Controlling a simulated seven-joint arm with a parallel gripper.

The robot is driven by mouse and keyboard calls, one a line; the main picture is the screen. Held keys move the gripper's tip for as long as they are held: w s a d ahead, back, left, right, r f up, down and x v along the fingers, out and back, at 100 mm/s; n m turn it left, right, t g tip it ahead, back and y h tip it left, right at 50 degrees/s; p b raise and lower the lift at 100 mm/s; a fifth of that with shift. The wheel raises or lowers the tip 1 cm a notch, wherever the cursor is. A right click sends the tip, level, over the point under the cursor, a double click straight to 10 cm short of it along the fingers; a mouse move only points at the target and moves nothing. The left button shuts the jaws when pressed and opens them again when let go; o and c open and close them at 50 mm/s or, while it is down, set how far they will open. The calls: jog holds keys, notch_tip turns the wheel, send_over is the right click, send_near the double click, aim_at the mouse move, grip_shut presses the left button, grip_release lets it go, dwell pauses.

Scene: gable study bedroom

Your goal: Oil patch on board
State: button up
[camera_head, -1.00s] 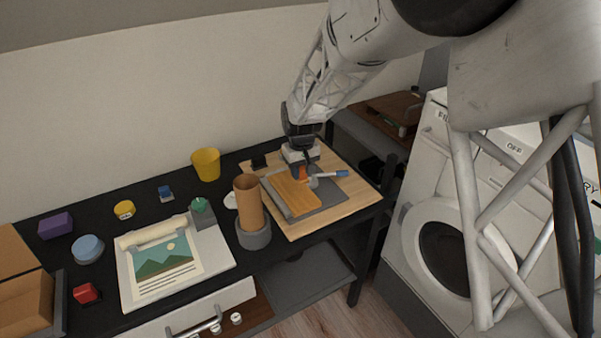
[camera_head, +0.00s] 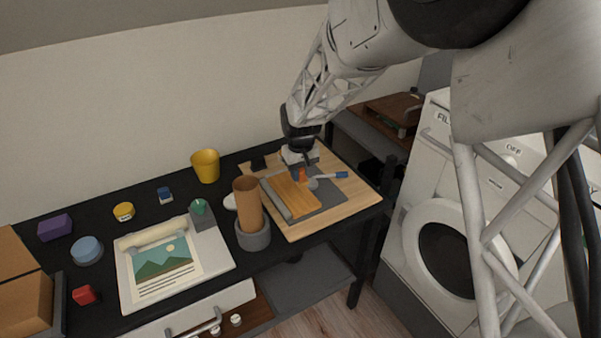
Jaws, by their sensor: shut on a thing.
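An orange-brown wooden board (camera_head: 294,198) lies on a dark grey mat (camera_head: 327,197) on a larger pale wooden panel (camera_head: 352,202) at the right end of the black table. My gripper (camera_head: 299,171) points down over the board's far end. It is shut on a small orange thing (camera_head: 302,176), low at the board's surface; I cannot tell whether it touches. No oil patch can be made out at this size.
A brown cylinder stands in a grey round holder (camera_head: 254,238) left of the panel. A yellow cup (camera_head: 206,166), a picture sheet on a white board (camera_head: 216,258) and small coloured blocks are farther left. A white washing machine (camera_head: 483,210) stands right.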

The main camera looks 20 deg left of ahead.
jog(key=shift+f, duration=0.1)
send_over(301, 200)
jog(key=shift+s+f, duration=0.1)
jog(key=shift+f, duration=2.95)
jog(key=shift+w+a+f, duration=0.4)
jog(key=shift+a+f, duration=0.05)
jog(key=shift+f, duration=0.25)
jog(key=shift+w+a+f, duration=0.2)
jog(key=shift+w+a, duration=0.35)
jog(key=shift+w+a+r, duration=0.1)
jog(key=shift+w+a, duration=2.7)
jog(key=shift+w, duration=0.05)
jog(key=shift+s+d, duration=0.25)
jog(key=shift+s, duration=0.05)
jog(key=shift+s+d, duration=3.5)
jog(key=shift+r, duration=3.95)
